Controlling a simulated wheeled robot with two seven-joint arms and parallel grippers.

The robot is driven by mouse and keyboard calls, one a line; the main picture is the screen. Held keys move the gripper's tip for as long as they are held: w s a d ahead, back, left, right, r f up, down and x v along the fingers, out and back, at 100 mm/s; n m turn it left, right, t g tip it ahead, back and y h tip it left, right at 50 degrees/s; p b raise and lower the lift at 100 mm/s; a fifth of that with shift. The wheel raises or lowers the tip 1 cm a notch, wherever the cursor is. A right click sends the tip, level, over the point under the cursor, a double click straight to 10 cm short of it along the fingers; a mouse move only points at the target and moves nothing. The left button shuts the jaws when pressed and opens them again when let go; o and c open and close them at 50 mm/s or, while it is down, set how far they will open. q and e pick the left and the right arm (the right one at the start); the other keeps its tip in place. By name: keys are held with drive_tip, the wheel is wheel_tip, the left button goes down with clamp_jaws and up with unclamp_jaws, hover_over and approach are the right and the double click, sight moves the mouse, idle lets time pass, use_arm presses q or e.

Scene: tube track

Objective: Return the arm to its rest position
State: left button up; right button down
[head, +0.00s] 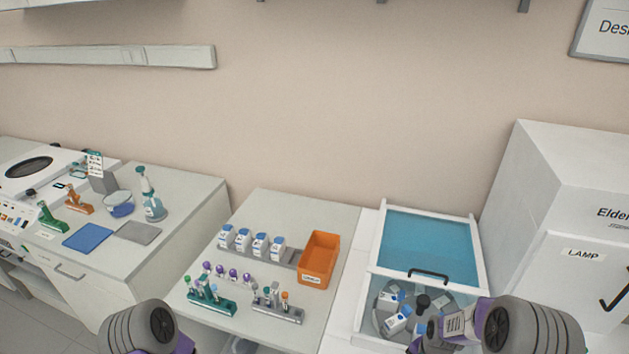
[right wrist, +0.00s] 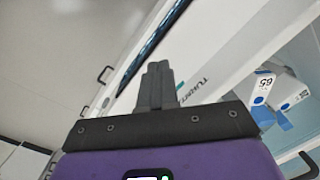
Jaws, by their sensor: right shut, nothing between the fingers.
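My right gripper (right wrist: 158,75) is in the right wrist view, its two dark fingers pressed together with nothing between them. Behind them is a white surface with lettering, part of the open machine. In the head view my right arm comes in at the bottom right, in front of the white machine (head: 363,318). I cannot make out its fingertips there. A joint of my left arm shows at the bottom left; the left gripper is out of the picture.
A white LAMP cabinet (head: 560,215) stands at the right.

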drive_tip(key=s+a+f+n+y, duration=0.2)
drive_tip(key=s+a+f+n, duration=0.25)
drive_tip(key=s+a, duration=0.4)
drive_tip(key=s+a+f+n+y, duration=0.1)
drive_tip(key=s+a+f+n, duration=0.35)
drive_tip(key=s+a, duration=0.35)
use_arm(q)
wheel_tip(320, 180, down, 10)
drive_tip(key=b, duration=1)
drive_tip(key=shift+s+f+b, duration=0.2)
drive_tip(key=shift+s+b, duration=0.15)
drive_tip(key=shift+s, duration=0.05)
use_arm(e)
wheel_tip(320, 180, down, 11)
drive_tip(key=shift+w+a, duration=0.4)
drive_tip(key=shift+w, duration=0.05)
